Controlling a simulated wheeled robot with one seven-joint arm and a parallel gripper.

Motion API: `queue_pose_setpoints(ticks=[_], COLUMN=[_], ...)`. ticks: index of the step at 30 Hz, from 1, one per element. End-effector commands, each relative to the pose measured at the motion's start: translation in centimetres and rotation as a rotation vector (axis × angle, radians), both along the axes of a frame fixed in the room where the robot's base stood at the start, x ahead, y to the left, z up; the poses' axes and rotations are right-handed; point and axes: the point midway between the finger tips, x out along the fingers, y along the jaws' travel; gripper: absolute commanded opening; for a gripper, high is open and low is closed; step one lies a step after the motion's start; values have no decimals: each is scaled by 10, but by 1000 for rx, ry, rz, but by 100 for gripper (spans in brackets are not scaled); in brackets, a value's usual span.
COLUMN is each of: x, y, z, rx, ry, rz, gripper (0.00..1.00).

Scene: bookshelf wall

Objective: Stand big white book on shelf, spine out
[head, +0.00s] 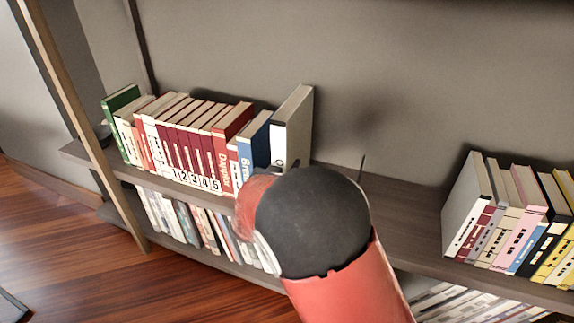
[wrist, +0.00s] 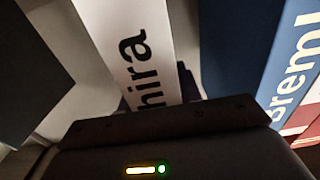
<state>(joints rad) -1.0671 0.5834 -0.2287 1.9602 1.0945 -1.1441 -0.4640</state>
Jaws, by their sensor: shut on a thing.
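The big white book (head: 293,122) stands upright on the shelf (head: 400,207) at the right end of the left row, beside a blue book (head: 254,143). Its white spine with black lettering (wrist: 130,50) faces out toward my wrist camera. My gripper (wrist: 165,115) is at the lower part of that spine and is shut on the book. In the head view my own arm hides the gripper and the book's lower front. The blue book also shows close on the right in the wrist view (wrist: 240,50).
Several red numbered volumes (head: 180,145) and other books fill the row to the left. Another row (head: 510,215) stands at the right. The shelf between the rows looks clear. More books (head: 190,220) stand on the level below. A wooden upright (head: 85,125) is at the left.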

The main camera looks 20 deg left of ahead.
Motion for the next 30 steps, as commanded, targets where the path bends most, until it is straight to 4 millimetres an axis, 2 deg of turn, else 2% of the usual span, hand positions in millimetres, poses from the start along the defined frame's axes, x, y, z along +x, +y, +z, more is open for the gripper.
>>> queue_pose_setpoints(ticks=[1,17,18,24,29,30], x=[1,1,1,1,0,-1], y=[0,0,0,0,0,0], z=[6,2,2,0,-1,-8], rx=[4,4,4,2,1,-3], ry=[-12,-12,-12,-7,-4,8], rz=[-2,-2,-2,-1,-1,1], gripper=[0,0,36,60,60,60])
